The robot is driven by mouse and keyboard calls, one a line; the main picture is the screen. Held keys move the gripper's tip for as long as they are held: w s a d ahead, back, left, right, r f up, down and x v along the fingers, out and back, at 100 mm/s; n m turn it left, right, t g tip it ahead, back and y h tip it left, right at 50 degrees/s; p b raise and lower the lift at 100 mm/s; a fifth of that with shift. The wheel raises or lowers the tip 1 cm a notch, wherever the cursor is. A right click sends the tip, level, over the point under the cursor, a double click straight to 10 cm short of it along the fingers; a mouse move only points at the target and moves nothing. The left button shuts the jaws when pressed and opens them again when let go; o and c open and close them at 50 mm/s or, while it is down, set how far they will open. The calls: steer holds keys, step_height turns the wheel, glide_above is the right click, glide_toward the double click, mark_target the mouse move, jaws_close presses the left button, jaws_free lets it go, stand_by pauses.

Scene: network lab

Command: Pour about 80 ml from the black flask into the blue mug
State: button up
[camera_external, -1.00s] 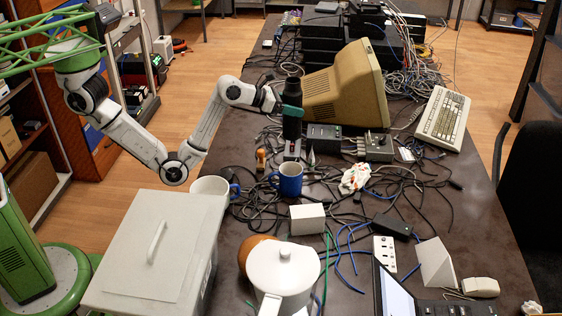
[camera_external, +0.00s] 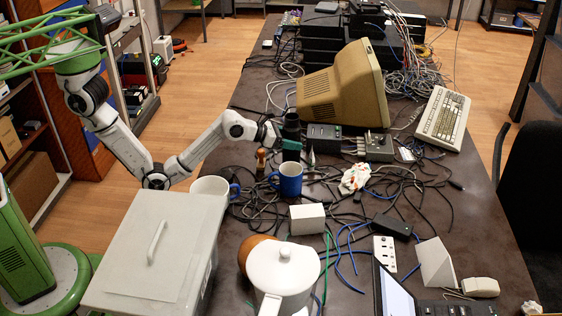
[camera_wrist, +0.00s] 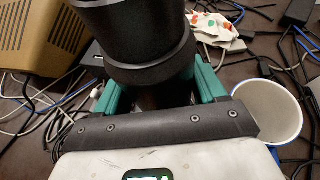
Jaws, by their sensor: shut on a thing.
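My gripper (camera_external: 290,146) is shut around the black flask (camera_external: 291,128), just behind the blue mug (camera_external: 290,181) in the external view. The flask looks roughly upright; its lower part is partly hidden by the gripper and the mug. In the wrist view the dark flask (camera_wrist: 135,35) sits between the teal fingers (camera_wrist: 160,90). The blue mug (camera_wrist: 298,124) stands upright to the right of the gripper there, apart from the flask, with a pale inside. I cannot make out any liquid.
A white mug (camera_external: 211,186) stands left of the blue one, by a grey lidded bin (camera_external: 150,250). A beige monitor (camera_external: 340,88) and a black box (camera_external: 325,137) are behind. A white box (camera_external: 307,218), a white pot (camera_external: 283,270) and tangled cables crowd the table.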

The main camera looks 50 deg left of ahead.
steer(key=shift+r, duration=0.25)
